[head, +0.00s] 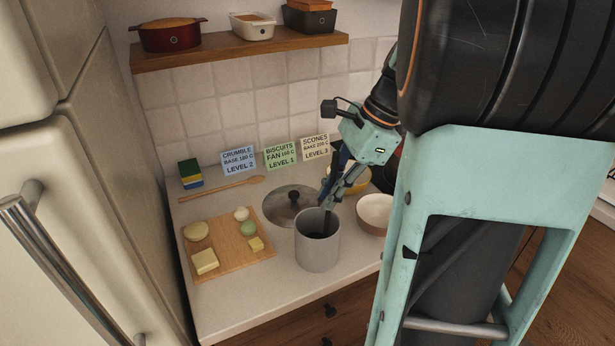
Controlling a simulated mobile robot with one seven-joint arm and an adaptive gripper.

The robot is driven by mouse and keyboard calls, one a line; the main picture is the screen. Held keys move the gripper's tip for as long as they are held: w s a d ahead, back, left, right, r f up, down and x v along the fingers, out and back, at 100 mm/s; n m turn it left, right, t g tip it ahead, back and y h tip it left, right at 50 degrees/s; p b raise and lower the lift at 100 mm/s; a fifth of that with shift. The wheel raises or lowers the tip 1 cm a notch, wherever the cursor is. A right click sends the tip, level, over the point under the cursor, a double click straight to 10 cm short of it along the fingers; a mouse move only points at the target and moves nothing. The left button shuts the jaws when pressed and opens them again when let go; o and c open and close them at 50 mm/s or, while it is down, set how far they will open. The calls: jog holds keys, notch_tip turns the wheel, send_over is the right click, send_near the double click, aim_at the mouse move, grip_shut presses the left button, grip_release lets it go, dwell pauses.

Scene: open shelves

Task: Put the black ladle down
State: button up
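My gripper (329,203) points down over the mouth of a tall grey pot (318,252) on the white counter. A thin dark shape, which looks like the handle of the black ladle (326,224), runs from between my fingertips down into the pot. My fingers appear shut on it. The ladle's lower end is hidden inside the pot, and its upper part is hard to tell apart from my gripper.
A lid (283,208) lies behind the pot, with a cream bowl (375,213) to its right and a yellow bowl (357,180) behind. A wooden board (230,260) with food is at left. A wooden spoon (220,188), sponges (190,173) and recipe cards (280,157) are at the back.

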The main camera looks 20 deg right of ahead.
aim_at(336, 157)
jog(key=o, duration=0.3)
jog(key=shift+r, duration=0.15)
jog(key=v, duration=1.2)
jog(key=shift+p, duration=0.35)
